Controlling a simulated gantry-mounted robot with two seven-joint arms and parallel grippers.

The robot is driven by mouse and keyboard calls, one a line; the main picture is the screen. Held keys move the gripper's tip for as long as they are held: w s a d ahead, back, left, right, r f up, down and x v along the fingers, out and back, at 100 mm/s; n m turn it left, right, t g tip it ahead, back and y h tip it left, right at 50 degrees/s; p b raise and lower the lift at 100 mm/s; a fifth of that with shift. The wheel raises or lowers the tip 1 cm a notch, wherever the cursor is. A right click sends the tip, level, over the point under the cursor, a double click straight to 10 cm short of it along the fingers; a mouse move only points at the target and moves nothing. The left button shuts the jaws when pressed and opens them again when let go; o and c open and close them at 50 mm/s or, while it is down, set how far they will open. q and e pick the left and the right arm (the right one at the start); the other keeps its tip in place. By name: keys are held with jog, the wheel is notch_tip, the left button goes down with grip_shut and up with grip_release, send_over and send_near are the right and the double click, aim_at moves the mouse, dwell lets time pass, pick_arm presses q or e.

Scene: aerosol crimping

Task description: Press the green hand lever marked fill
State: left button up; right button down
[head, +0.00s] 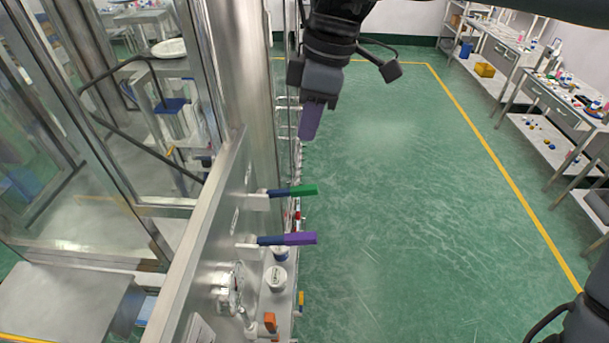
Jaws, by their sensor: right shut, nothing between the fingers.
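The green hand lever (303,190) sticks out to the right from the steel machine panel. Its inner part is blue and its outer end is green. No "fill" marking is legible at this size. A second lever (301,239), blue with a purple end, sticks out just below it. My right gripper (309,132) hangs from the top middle of the view, with its purplish fingers pointing down. The fingers are shut and empty. In the picture they are above the green lever's end with a visible gap. My left gripper is not visible.
The steel panel (207,225) and glass-walled machine frame fill the left side. White-capped containers (276,278) and an orange piece (270,322) sit below the levers. Green floor (400,220) to the right is open, up to benches (550,95) at the far right.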

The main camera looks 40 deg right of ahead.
jog(key=p, duration=0.2)
send_over(301, 189)
notch_tip(301, 189, down, 10)
jog(key=shift+s+d+r, duration=0.1)
jog(key=shift+s+r, duration=0.05)
jog(key=shift+r, duration=0.05)
jog(key=shift+d+f+p, duration=0.1)
jog(key=shift+f+p, duration=0.4)
jog(key=shift+f, duration=0.5)
jog(key=shift+s+d, duration=0.1)
